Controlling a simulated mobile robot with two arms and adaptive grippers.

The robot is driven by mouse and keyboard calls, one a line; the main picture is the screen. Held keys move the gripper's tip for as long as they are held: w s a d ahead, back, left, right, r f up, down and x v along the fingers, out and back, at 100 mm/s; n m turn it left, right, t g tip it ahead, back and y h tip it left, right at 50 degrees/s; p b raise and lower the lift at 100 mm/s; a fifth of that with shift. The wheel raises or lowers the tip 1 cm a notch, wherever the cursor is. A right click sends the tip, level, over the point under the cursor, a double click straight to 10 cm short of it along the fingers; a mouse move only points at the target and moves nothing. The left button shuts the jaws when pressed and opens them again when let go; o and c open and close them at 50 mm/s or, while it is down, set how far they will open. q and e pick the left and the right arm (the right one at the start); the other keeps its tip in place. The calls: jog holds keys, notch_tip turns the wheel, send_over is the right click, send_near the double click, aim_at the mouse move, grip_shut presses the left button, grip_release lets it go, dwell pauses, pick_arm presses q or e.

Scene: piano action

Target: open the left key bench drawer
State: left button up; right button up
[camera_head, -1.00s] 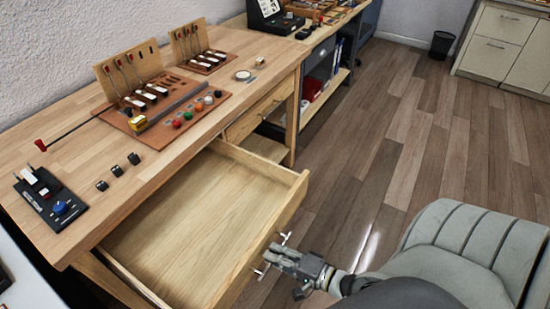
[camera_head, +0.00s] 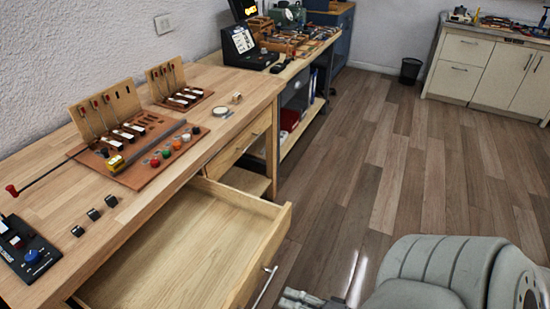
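The left key bench drawer (camera_head: 268,245) is a light wooden drawer, pulled well out from under the bench, with its empty inside showing. Its metal bar handle (camera_head: 265,286) is on the front panel. The near part of the drawer is cut off by the bottom edge. My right gripper (camera_head: 296,300) shows only in part at the bottom edge, to the right of the handle and seemingly apart from it. Its fingers are too cut off to tell open from shut. My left gripper is not in view.
The wooden bench (camera_head: 60,200) carries a key rack board (camera_head: 150,170), black blocks and a black device with a blue knob (camera_head: 30,255). A second drawer (camera_head: 238,150) beyond is shut.

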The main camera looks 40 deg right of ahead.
jog(key=shift+v, duration=1.55)
jog(key=s+d+f+n+g+h, duration=0.1)
jog(key=s+f+n+g+h, duration=0.3)
jog(key=f, duration=0.8)
jog(key=d+f+n+g, duration=0.25)
jog(key=f+n, duration=0.25)
jog(key=f, duration=0.8)
jog(key=s+a+f+n+g+h, duration=0.1)
jog(key=s+a+f+n+g, duration=0.6)
jog(key=s+a+f, duration=0.2)
jog(key=s+f, duration=0.2)
jog(key=s, duration=0.1)
jog(key=shift+s+a+f, duration=0.2)
jog(key=shift+s+f, duration=0.1)
jog(key=shift+s, duration=0.1)
